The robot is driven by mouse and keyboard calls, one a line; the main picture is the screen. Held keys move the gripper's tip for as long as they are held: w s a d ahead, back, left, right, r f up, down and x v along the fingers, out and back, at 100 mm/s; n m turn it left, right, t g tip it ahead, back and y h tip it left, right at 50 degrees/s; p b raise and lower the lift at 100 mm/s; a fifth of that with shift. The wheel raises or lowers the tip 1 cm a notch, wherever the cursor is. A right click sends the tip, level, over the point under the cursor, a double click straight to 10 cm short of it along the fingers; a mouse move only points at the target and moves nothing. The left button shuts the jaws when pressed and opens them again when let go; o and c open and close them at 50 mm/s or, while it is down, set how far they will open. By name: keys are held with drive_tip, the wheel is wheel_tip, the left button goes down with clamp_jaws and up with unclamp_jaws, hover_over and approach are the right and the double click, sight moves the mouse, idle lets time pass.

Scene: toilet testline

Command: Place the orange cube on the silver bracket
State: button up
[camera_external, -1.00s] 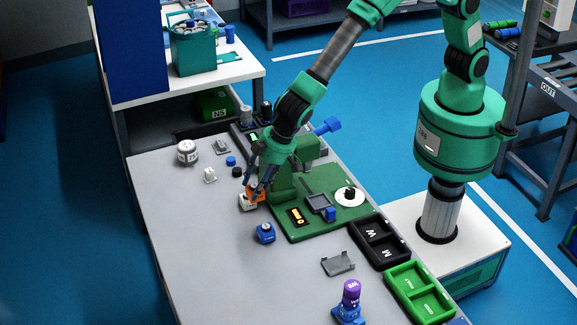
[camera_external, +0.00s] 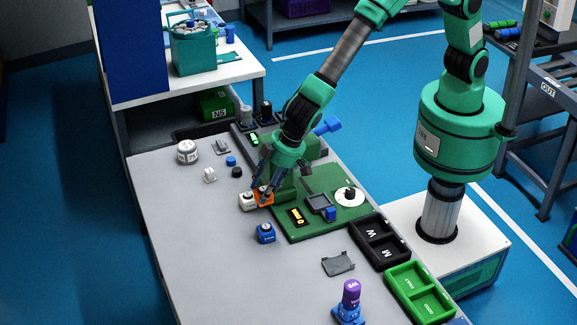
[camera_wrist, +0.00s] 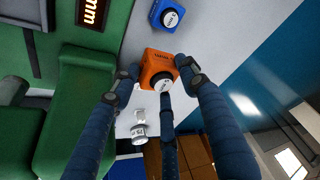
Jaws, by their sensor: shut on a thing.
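The orange cube (camera_external: 265,195) is held between the fingertips of my gripper (camera_external: 263,197), at the left edge of the green test board. In the wrist view the orange cube (camera_wrist: 158,68) sits between the blue-grey fingers, with a round pale labelled face showing. Whether it clears the table is hard to tell. A silver-grey bracket (camera_external: 338,264) lies on the table at the front right, empty, well away from my gripper. A smaller grey bracket-like piece (camera_external: 222,147) lies toward the back.
The green board (camera_external: 295,228) has a raised fixture. Black (camera_external: 378,243) and green trays (camera_external: 418,292) and a purple-topped blue piece (camera_external: 350,302) stand at right. The front-left table is clear.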

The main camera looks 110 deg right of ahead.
drive_tip(key=s+a+f+b, duration=0.1)
drive_tip(key=s+a+b, duration=0.1)
drive_tip(key=s+a, duration=0.6)
drive_tip(key=s+a+f+b, duration=0.2)
drive_tip(key=s+a, duration=0.7)
drive_tip(key=s, duration=1)
drive_tip(key=shift+a+f, duration=0.1)
drive_tip(key=b, duration=0.1)
approach(333, 263)
drive_tip(key=shift+w+d+f, duration=0.15)
drive_tip(key=shift+w+d, duration=0.15)
drive_tip(key=shift+w, duration=0.45)
drive_tip(key=shift+f+b, duration=0.45)
drive_tip(key=shift+f, duration=1.3)
drive_tip(key=shift+f, duration=0.15)
